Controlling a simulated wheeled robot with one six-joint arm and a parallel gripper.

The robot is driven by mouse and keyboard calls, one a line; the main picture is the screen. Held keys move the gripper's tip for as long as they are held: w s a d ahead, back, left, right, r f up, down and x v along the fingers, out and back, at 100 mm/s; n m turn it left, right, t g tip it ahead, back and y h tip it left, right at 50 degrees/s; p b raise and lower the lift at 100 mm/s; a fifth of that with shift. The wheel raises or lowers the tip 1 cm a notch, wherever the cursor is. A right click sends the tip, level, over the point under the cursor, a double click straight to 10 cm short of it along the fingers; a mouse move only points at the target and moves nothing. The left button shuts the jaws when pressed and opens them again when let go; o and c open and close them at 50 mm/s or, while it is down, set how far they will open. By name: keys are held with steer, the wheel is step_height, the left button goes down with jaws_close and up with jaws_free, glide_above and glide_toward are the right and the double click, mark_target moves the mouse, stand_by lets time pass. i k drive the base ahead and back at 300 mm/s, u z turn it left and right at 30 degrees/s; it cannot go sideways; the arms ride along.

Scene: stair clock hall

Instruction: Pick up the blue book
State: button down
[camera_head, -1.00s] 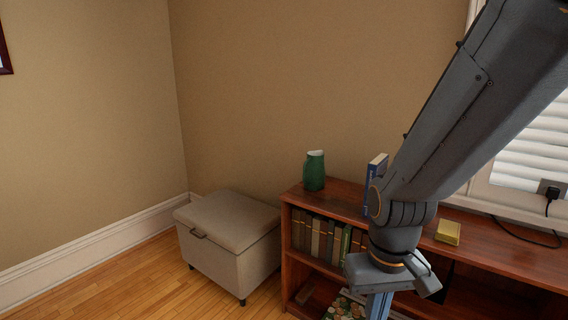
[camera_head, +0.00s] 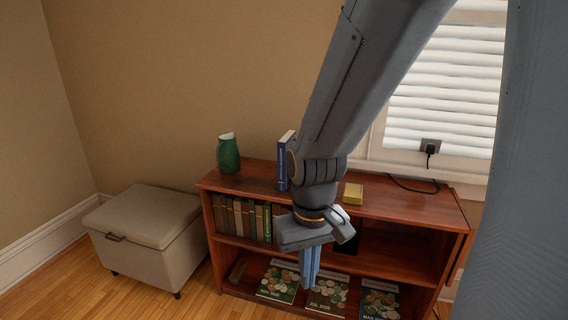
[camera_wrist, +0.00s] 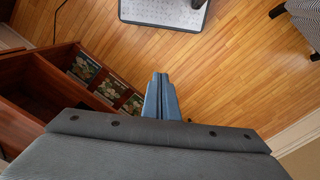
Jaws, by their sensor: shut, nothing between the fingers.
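The blue book (camera_head: 284,160) stands upright on top of the wooden bookcase (camera_head: 250,178), partly hidden behind my arm in the head view. My gripper (camera_head: 309,268) hangs in front of the bookcase, below its top, with its fingers pointing down. The fingers are together with nothing between them. In the wrist view my gripper (camera_wrist: 160,84) points toward the wood floor, beside the bookcase (camera_wrist: 66,62). The blue book does not show in the wrist view.
A green pitcher (camera_head: 228,154) and a yellow box (camera_head: 353,194) stand on the bookcase top. Brown books (camera_head: 236,217) fill the upper shelf's left side; magazines (camera_head: 279,281) lie on the bottom shelf. A beige ottoman (camera_head: 146,238) stands left. A cable (camera_head: 412,188) lies at the top's back.

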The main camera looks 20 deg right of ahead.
mark_target(283, 180)
steer(key=u, duration=0.85)
steer(key=i, duration=1.35)
steer(key=z, duration=2.15)
